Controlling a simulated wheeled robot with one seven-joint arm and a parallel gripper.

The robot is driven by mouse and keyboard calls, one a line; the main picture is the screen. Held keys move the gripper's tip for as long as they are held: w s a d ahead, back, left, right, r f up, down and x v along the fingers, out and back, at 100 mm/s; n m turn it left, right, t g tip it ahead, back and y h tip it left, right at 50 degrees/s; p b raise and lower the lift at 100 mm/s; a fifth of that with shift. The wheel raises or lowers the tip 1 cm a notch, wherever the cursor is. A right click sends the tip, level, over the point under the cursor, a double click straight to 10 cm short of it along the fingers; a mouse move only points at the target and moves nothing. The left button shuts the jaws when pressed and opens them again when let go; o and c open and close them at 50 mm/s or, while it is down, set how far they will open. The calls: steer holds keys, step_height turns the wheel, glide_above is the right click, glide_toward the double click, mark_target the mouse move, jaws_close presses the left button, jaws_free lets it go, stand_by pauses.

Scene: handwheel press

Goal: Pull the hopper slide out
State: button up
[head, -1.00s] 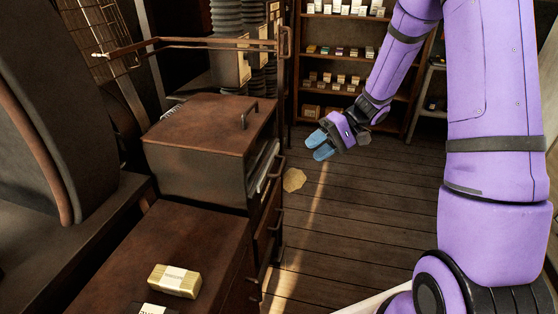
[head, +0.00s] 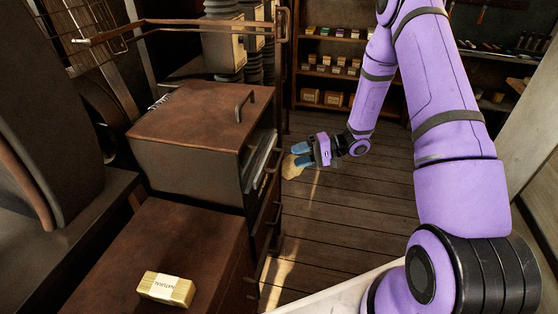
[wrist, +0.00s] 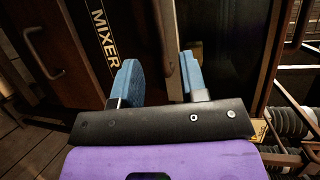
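A dark brown box (head: 185,165) with a rusty lid and a lid handle (head: 243,104) stands on the left in the head view. Thin upright plates show at its right-hand front, with pull handles (head: 272,165) beside them. I cannot tell for sure which part is the hopper slide. My gripper (head: 298,154) is open, its blue fingers pointing left at this front, a short way off in the picture. In the wrist view my gripper (wrist: 158,72) has a narrow rust-brown bar (wrist: 166,35) between its fingers. Contact is not visible, and the gripper does not appear closed on it.
A panel marked MIXER (wrist: 103,35) and another handle (wrist: 45,50) are in the wrist view. A metal frame (head: 180,40) juts above the box. A yellow packet (head: 166,288) lies on the lower cabinet top. Wooden floor (head: 350,210) is clear at right.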

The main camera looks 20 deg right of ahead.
mark_target(279, 159)
steer(key=x, duration=0.6)
steer(key=shift+a+f, duration=0.1)
steer(key=shift+a, duration=0.2)
steer(key=shift+c, duration=0.4)
jaws_close()
